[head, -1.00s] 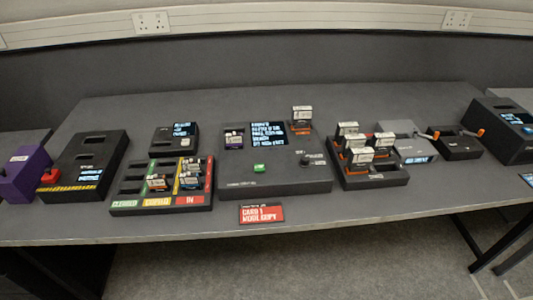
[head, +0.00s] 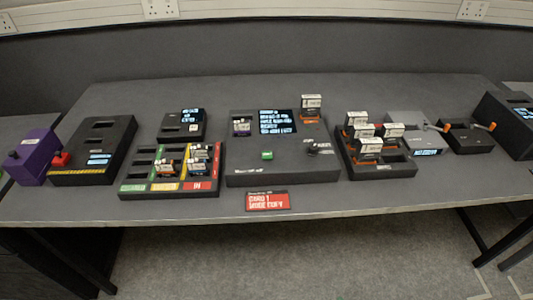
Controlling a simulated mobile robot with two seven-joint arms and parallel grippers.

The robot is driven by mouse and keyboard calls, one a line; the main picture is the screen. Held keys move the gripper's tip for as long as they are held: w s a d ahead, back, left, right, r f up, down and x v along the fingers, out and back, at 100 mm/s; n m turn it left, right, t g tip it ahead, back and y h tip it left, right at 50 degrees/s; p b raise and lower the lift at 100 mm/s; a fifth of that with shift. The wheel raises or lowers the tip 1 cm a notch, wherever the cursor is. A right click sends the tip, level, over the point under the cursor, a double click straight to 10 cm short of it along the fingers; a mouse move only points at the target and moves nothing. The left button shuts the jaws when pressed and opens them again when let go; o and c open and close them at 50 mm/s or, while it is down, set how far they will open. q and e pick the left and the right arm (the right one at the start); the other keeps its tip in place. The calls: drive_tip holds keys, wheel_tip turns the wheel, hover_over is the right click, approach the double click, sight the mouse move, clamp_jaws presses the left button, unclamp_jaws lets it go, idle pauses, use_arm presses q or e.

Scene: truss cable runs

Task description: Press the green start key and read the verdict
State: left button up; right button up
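The green start key (head: 267,155) sits on the front part of a dark grey console (head: 285,173) in the middle of the table. The console's screen (head: 277,121) is lit with several lines of pale text, too small to read. A dark knob (head: 314,149) is right of the key. Neither of my grippers is in view.
A red card sign (head: 268,201) lies before the console. A sorting tray (head: 130,175) with green, yellow and red labels is to the left, a card rack (head: 403,169) to the right. A purple box (head: 35,158) is far left. The table front (head: 360,205) is clear.

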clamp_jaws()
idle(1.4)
